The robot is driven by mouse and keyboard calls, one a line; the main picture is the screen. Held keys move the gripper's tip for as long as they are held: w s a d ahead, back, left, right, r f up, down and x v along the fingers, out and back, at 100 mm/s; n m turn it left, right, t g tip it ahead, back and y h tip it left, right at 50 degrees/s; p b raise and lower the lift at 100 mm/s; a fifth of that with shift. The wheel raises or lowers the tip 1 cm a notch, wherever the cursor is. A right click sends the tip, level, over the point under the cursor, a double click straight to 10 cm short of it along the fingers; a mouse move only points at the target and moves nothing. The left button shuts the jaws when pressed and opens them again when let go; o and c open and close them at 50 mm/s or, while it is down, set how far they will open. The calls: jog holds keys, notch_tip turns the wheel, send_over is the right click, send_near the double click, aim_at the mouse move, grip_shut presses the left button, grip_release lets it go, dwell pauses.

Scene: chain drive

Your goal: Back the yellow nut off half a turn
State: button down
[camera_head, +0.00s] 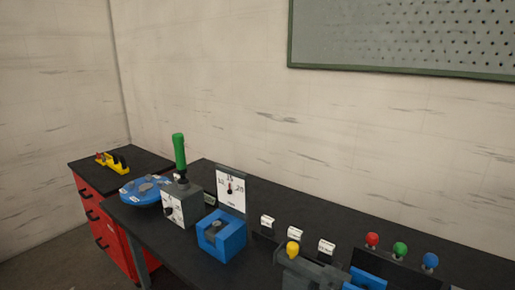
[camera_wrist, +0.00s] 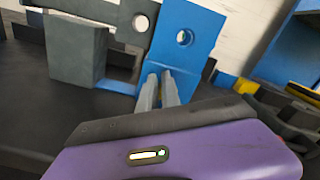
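A yellow knob-like piece (camera_head: 292,248), the only yellow part on the near bench fixtures and possibly the nut, sits on top of a grey block (camera_head: 312,268) in the head view. Its thread and exact shape are too small to tell. My gripper (camera_wrist: 162,80) shows only in the wrist view. No nut is clear in the wrist view.
A blue block (camera_head: 222,238), a grey box with green handle (camera_head: 180,152), a dial plate (camera_head: 231,190) and a blue disc (camera_head: 145,190) stand along the dark bench. Red, green and blue knobs (camera_head: 400,249) stand at right. Grey blocks (camera_wrist: 78,55) stand left of my fingers.

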jog(key=shift+a+f+p, duration=0.1)
jog(key=shift+p, duration=0.3)
jog(key=shift+s+a, duration=0.15)
jog(key=shift+r+p+v, duration=0.15)
jog(key=shift+p+v, duration=0.35)
jog(key=shift+v, duration=0.9)
jog(key=shift+r+p+v, duration=0.1)
jog(key=shift+p+v, duration=0.4)
jog(key=shift+v, duration=0.9)
jog(key=shift+a, duration=0.1)
